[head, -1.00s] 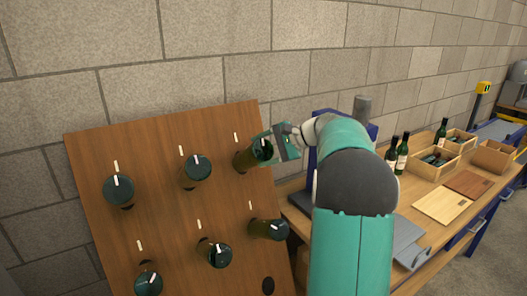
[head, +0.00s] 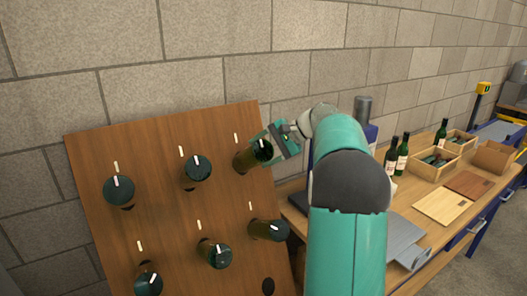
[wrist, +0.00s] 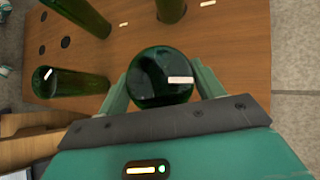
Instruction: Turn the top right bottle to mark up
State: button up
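The top right bottle (head: 247,158) is dark green and sticks out of a tilted wooden rack (head: 150,220). My gripper (head: 268,148) is at its base end, partly beside it in the head view. In the wrist view, the bottle's round base (wrist: 150,90) sits between my two fingers (wrist: 160,85), which lie close against its sides; the gripper looks shut on it. The bottle's white mark (wrist: 181,79) points right there, roughly along the direction of the rack's white strips. In the head view, the rack strip (head: 236,138) stands above this bottle.
Several other green bottles stick out of the rack, including the top middle bottle (head: 197,168) and the lower right bottle (head: 265,229). A bench (head: 410,185) at the right holds standing bottles (head: 402,155), wooden boxes and boards. A block wall stands behind.

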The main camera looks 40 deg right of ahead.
jog(key=o, duration=0.4)
jog(key=shift+c, duration=0.2)
jog(key=shift+r, duration=0.1)
jog(key=v, duration=1.3)
jog(key=shift+s+d+r, duration=0.2)
jog(key=shift+d, duration=0.05)
